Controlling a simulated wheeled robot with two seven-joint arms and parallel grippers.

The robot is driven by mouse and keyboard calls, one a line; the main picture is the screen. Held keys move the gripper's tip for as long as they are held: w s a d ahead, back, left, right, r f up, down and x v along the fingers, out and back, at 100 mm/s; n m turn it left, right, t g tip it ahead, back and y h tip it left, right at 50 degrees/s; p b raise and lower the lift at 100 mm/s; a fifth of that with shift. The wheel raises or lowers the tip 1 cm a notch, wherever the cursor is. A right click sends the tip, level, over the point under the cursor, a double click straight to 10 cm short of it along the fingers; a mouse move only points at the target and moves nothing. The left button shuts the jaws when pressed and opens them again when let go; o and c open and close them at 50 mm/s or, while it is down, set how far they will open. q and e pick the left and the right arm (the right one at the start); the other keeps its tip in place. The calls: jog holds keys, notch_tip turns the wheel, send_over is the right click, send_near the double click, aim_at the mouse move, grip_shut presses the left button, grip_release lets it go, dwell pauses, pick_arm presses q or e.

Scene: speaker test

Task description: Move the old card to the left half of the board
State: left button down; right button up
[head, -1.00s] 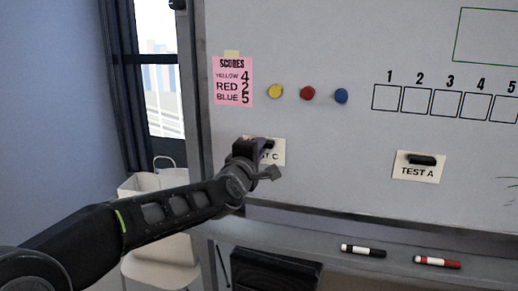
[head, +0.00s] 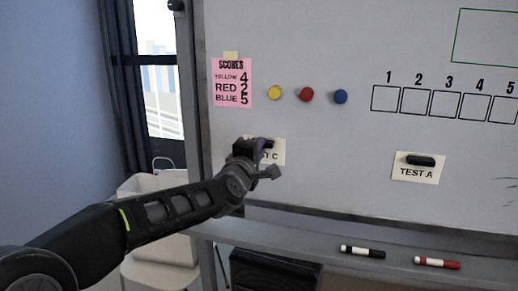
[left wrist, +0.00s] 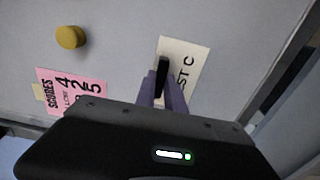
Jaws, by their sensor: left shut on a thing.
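A cream card (head: 279,156) is on the left part of the whiteboard (head: 330,155), low down; its visible lettering ends in "T C". It also shows in the left wrist view (left wrist: 188,72), reading "ST C". A black bar (left wrist: 163,70) lies across this card. My left gripper (head: 258,158) is at the card, and its fingers are shut on the bar. The gripper hides the card's left part in the head view. Another cream card, TEST A (head: 416,172), with its own black bar (head: 421,160), is on the board farther right. My right gripper is not in view.
A pink scores sheet (head: 232,84) and yellow (head: 275,93), red (head: 305,94) and blue (head: 340,97) round magnets are above. Numbered boxes (head: 445,103) are at upper right. The ledge below holds black (head: 362,251) and red (head: 437,263) markers. Bare board lies between the cards.

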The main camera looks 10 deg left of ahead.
pick_arm(q)
jog(key=c, duration=0.9)
grip_release()
jog(key=shift+c, duration=0.2)
jog(key=shift+s, duration=0.15)
jog(key=s+b, duration=0.1)
jog(key=s, duration=0.5)
jog(key=shift+s+a+b, duration=0.2)
jog(key=shift+s+b, duration=0.2)
